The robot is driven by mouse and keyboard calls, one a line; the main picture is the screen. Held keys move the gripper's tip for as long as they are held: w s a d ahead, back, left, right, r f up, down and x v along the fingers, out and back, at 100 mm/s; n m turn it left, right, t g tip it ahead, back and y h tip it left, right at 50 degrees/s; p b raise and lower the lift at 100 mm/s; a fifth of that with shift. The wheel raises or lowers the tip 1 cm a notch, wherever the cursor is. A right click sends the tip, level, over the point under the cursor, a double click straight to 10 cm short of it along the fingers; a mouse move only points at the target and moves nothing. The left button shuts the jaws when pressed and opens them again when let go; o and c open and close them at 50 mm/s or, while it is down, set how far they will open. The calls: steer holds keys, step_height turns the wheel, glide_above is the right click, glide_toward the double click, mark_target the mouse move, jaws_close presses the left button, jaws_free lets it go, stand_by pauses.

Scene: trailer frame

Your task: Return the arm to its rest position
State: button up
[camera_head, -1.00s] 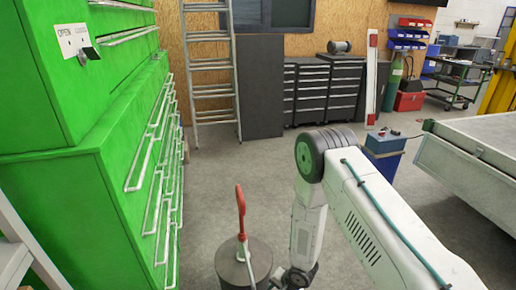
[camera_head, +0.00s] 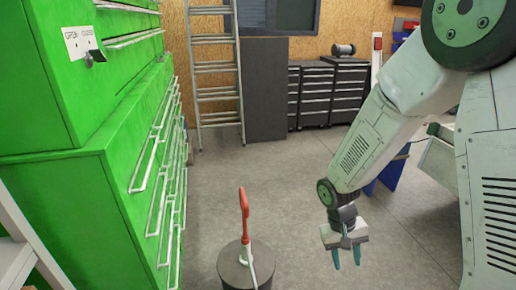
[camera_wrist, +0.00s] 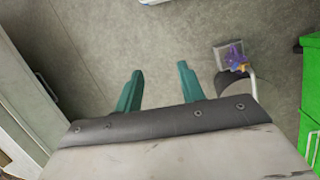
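My arm (camera_head: 370,145) is folded high on the right side of the head view, with its forearm slanting down to the left. My gripper (camera_head: 347,258) hangs below it, fingers pointing down, over bare floor. In the wrist view my gripper (camera_wrist: 158,85) shows two teal fingers spread apart with only floor between them. It is open and empty.
A dark drum (camera_head: 234,268) with a red-handled tool (camera_head: 244,215) stands left of my gripper. A green drawer cabinet (camera_head: 110,170) fills the left. A ladder (camera_head: 215,70) and dark drawer units (camera_head: 332,90) stand behind. Floor between is clear.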

steer(key=s+d+r+t, duration=0.1)
steer(key=s+r, duration=0.5)
steer(key=r, duration=0.3)
steer(key=s+d+r+t+y, duration=0.1)
steer(key=s+r, duration=0.5)
steer(key=r, duration=0.3)
steer(key=s+d+r+t+y, duration=0.1)
steer(key=s+r+t, duration=0.1)
steer(key=s+r, duration=0.4)
step_height(320, 180, up, 3)
steer(key=shift+s+r, duration=0.1)
steer(key=shift+s, duration=0.05)
